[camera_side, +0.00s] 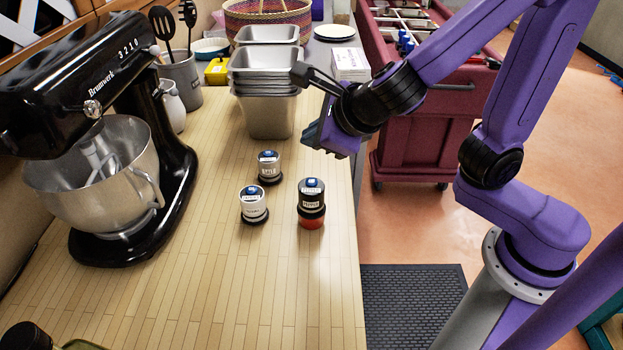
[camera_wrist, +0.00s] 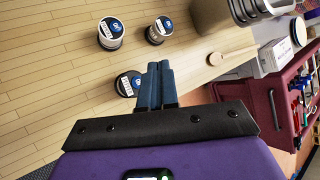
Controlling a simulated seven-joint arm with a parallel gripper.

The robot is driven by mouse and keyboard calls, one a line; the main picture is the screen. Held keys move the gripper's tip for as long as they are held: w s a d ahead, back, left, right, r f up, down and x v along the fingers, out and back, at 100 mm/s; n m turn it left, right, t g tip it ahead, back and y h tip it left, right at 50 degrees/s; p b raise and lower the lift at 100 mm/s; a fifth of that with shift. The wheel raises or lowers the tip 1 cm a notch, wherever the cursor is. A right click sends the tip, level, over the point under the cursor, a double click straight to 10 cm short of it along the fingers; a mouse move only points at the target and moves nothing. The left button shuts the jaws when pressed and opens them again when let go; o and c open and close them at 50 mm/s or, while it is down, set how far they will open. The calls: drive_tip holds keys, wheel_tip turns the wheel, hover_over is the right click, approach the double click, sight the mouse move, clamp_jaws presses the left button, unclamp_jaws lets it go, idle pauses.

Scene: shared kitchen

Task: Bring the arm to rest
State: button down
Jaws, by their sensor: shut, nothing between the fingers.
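My purple arm reaches in from the right over the counter's right edge. My gripper (camera_side: 312,134) hangs above the counter, in front of the stacked metal pans and behind the jars. In the wrist view my gripper (camera_wrist: 160,68) has its two blue-grey fingers together with nothing between them. It touches none of the jars in the side view. Three small jars stand upright on the wooden counter (camera_side: 220,290): a back jar (camera_side: 269,168), a left jar (camera_side: 253,204) and a right jar (camera_side: 311,203) with a red lower part. In the wrist view, one jar (camera_wrist: 128,84) is partly hidden by my fingers.
A black stand mixer (camera_side: 165,150) with a steel bowl (camera_side: 95,175) is at the left. Stacked metal pans (camera_side: 268,115) stand at the back, near a woven basket (camera_side: 268,14). A red cart (camera_side: 425,145) stands beyond the counter's right edge. The front counter is mostly clear.

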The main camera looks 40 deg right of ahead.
sight(314, 182)
drive_tip(key=shift+w+d+f+m+g+h, duration=0.25)
drive_tip(key=shift+f+m, duration=0.75)
drive_tip(key=shift+m, duration=2.15)
drive_tip(key=shift+s+a+f+m+g, duration=0.25)
drive_tip(key=shift+f+m, duration=0.75)
drive_tip(key=shift+m, duration=2.2)
drive_tip(key=shift+w+d+f+m+g+h, duration=0.3)
drive_tip(key=shift+f+m, duration=0.7)
drive_tip(key=shift+m, duration=2.15)
drive_tip(key=shift+s+a+f, duration=0.1)
drive_tip(key=shift+a+f, duration=0.05)
drive_tip(key=shift+f, duration=0.3)
drive_tip(key=shift+f, duration=0.35)
drive_tip(key=shift+r, duration=0.85)
